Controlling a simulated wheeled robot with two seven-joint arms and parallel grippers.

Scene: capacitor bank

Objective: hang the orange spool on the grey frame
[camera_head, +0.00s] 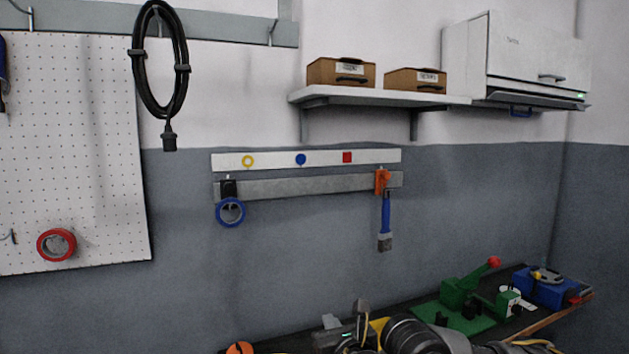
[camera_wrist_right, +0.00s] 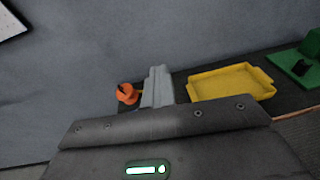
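The orange spool (camera_head: 240,348) shows only in part at the bottom edge of the head view. It also shows in the right wrist view (camera_wrist_right: 127,93), on the dark bench beyond and left of my fingers. The grey rail (camera_head: 290,187) on the wall looks like the grey frame; it holds a blue ring (camera_head: 231,212) at its left and an orange holder (camera_head: 382,182) with a blue-handled brush (camera_head: 385,222) at its right. My right gripper (camera_head: 331,322), also in the wrist view (camera_wrist_right: 157,86), looks shut and empty, apart from the spool. My left gripper is out of view.
A yellow tray (camera_wrist_right: 232,84) lies right of my right gripper. A green fixture (camera_head: 465,300) and a blue box (camera_head: 547,288) stand on the bench at the right. A shelf (camera_head: 400,98) juts out above the rail. The wall below the rail's middle is clear.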

